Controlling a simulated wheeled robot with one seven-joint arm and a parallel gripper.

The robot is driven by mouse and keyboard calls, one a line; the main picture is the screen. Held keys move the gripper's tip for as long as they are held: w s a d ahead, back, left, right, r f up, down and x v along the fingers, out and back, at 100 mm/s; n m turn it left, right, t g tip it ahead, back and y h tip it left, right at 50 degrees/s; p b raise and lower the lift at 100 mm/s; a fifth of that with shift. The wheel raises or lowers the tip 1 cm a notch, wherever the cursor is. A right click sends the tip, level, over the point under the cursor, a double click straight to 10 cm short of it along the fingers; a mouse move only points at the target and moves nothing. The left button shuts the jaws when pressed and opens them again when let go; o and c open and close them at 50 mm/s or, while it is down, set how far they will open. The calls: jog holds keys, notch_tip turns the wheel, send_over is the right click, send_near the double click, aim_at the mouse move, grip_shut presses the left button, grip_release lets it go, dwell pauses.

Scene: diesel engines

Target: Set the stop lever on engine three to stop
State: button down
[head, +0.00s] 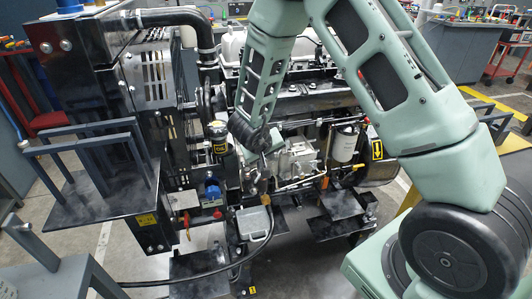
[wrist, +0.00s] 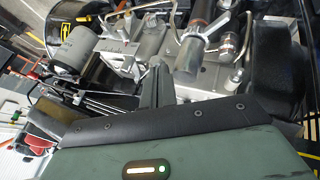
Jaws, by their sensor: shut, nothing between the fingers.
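The engine (head: 290,105) fills the middle of the head view, with silver pump-like parts (head: 297,158) on its near side. My gripper (head: 266,146) is low beside these parts; its fingertips are hard to make out there. In the wrist view my gripper's dark fingers (wrist: 157,86) are together and empty, pointing at silver housings and pipes (wrist: 195,55). I cannot tell whether the fingers touch anything. I cannot pick out the stop lever for certain in either view, nor read its position. No engine number is legible.
A pale filter canister (head: 345,143) and a yellow arrow sign (head: 377,150) are right of my gripper. A yellow-capped black part (head: 218,138) and a blue part (head: 211,191) are left. A grey metal frame (head: 90,160) stands at left. Workbenches line the back.

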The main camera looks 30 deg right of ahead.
jog(key=d, duration=0.4)
jog(key=shift+d+f, duration=0.25)
jog(key=shift+f, duration=0.15)
